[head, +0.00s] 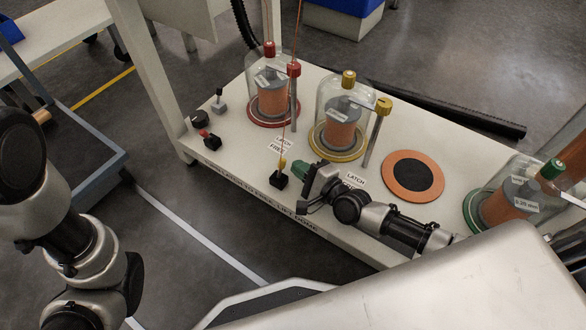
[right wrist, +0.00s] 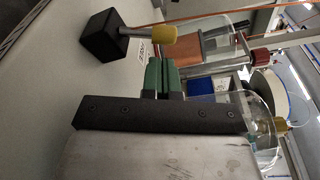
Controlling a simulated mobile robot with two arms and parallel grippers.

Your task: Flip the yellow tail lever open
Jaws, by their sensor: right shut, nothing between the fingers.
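The yellow tail lever (head: 282,163) sticks up from a small black block (head: 279,181) at the table's front edge. In the right wrist view its yellow knob (right wrist: 163,34) stands out from the black block (right wrist: 100,37) on a short metal stem. My right gripper (head: 299,170) is just right of the lever in the head view. Its green fingers (right wrist: 158,76) are shut together and empty, with a visible gap to the knob. My left arm shows at the left of the head view, but its gripper is out of the picture.
A red-ringed bell jar (head: 262,118) and a yellow-ringed bell jar (head: 327,153) stand behind the lever. A red lever (head: 205,133) and a black-handled lever (head: 219,95) are at the left. An orange disc (head: 390,176) with a black centre lies right. A green-topped jar (head: 525,185) stands far right.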

